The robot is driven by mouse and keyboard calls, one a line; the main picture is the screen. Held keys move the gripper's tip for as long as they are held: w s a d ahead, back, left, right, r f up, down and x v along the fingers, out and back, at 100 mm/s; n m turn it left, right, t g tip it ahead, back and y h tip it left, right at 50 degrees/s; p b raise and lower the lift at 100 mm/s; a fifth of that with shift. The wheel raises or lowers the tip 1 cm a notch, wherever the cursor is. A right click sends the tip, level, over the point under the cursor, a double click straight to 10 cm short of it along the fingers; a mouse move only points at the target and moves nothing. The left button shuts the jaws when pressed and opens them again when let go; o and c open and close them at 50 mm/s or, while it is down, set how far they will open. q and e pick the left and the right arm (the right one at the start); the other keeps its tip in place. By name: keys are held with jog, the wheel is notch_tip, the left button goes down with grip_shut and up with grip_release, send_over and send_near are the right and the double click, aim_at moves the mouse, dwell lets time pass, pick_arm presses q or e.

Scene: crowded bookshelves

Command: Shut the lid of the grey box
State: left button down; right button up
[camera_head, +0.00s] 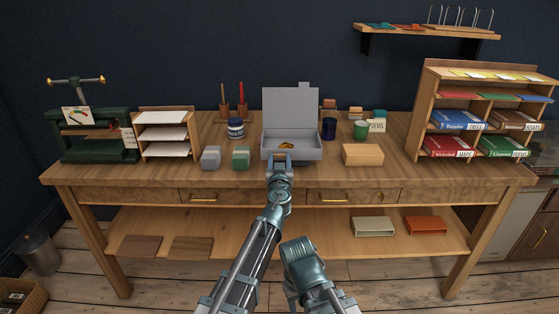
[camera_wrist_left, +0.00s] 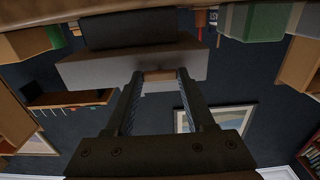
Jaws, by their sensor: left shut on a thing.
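The grey box (camera_head: 312,155) stands at the middle of the table with its lid (camera_head: 290,108) upright at the back, open. A small tab sticks up from the lid's top edge. A small tan and gold thing (camera_head: 286,145) shows inside the box outline, just beyond my left gripper (camera_head: 281,157). My left gripper is at the box's front wall and shut on a small tan thing, seen between the fingertips in the left wrist view (camera_wrist_left: 159,76). What it is exactly is unclear. The grey box also shows upside down there (camera_wrist_left: 95,70). My right gripper is not visible.
A grey block (camera_head: 211,158) and a green block (camera_head: 241,158) stand left of the box. A dark blue cup (camera_head: 329,129), a green cup (camera_head: 361,130) and a tan wooden block (camera_head: 362,155) stand to its right. A book rack (camera_head: 432,100) fills the table's right end.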

pick_arm(q)
jog(key=n, duration=0.5)
dwell(0.4)
jog(key=shift+c, duration=1.2)
grip_release()
